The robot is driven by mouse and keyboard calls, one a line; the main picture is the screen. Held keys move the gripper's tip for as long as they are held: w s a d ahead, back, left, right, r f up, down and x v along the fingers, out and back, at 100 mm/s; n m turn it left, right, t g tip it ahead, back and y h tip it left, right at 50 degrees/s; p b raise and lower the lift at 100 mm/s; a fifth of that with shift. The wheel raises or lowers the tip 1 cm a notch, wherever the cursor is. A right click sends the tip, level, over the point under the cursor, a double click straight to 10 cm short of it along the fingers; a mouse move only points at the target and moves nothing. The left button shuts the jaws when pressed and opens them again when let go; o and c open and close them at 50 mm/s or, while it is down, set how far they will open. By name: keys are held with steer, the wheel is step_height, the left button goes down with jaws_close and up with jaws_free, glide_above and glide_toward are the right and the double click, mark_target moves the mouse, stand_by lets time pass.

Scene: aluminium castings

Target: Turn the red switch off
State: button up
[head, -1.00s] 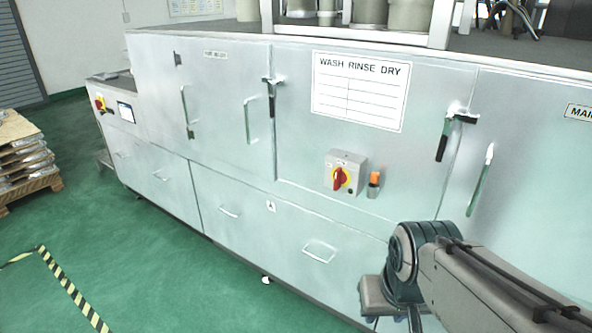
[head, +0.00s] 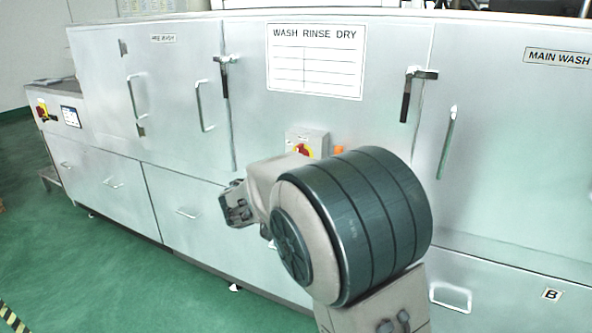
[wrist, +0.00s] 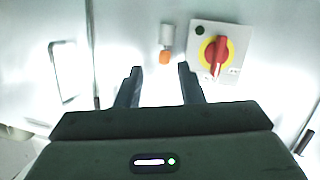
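The red switch (wrist: 218,57) is a red rotary handle on a yellow disc, on a light grey box (wrist: 236,38) fixed to the machine front. In the wrist view it is right of and above my fingertips, and its handle points roughly up and down in that picture. In the head view the switch (head: 302,151) shows only in its upper part; my arm hides the rest. My gripper (wrist: 160,75) is open and empty, with its two dark fingers apart. It does not touch the switch.
An orange-capped fitting (wrist: 165,57) is beside the switch box, just beyond my fingers. Door handles (head: 405,95) stick out from the metal washing machine (head: 490,110). Another red and yellow switch (head: 42,110) is on its far left end. Green floor is free at the left.

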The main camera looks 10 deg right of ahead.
mark_target(303, 154)
steer(key=w+a+t+b, duration=0.1)
steer(key=w+a+t, duration=0.35)
steer(key=a, duration=0.25)
steer(key=p+x, duration=0.2)
steer(key=x, duration=1.2)
steer(key=shift+f, duration=0.55)
steer(key=shift+w+g, duration=0.1)
steer(key=shift+g, duration=0.15)
jaws_close()
